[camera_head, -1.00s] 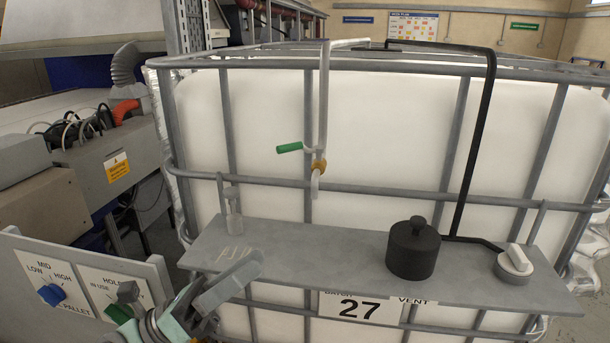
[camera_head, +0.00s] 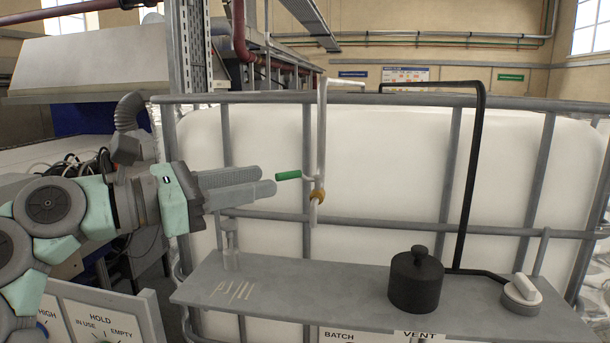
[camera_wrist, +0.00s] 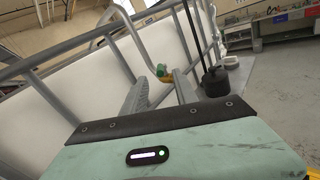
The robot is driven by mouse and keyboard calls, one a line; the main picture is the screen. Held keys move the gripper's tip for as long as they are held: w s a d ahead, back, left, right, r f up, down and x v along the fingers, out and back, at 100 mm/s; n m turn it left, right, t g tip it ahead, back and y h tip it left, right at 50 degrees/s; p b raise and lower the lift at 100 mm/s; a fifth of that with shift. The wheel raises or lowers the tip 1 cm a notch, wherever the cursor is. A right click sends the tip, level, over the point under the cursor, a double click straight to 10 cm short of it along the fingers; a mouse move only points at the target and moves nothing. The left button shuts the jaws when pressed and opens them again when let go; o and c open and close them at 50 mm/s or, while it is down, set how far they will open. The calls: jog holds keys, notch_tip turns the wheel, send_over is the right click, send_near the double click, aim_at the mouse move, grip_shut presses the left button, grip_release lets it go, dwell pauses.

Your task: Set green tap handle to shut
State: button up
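The green tap handle (camera_head: 288,175) sticks out to the left from the tap on a thin grey pipe (camera_head: 321,130). It lies close to level, crosswise to the upright pipe, above a brass-coloured fitting (camera_head: 317,195). My gripper (camera_head: 267,180) is just left of the handle's free end, its fingers pointing right at it. In the wrist view the fingers (camera_wrist: 160,82) stand apart with nothing between them. The handle's green end (camera_wrist: 161,71) shows beyond the gap, apart from the fingers as far as I can tell.
A white caged tank (camera_head: 390,170) stands behind the tap. A black bent pipe (camera_head: 475,170) rises to the right. A switch panel (camera_head: 100,318) is at lower left.

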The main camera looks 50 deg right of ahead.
aim_at(297, 175)
jog(key=p+x, duration=0.2)
jog(key=x, duration=0.7)
jog(key=shift+d, duration=0.25)
grip_shut()
dwell(1.0)
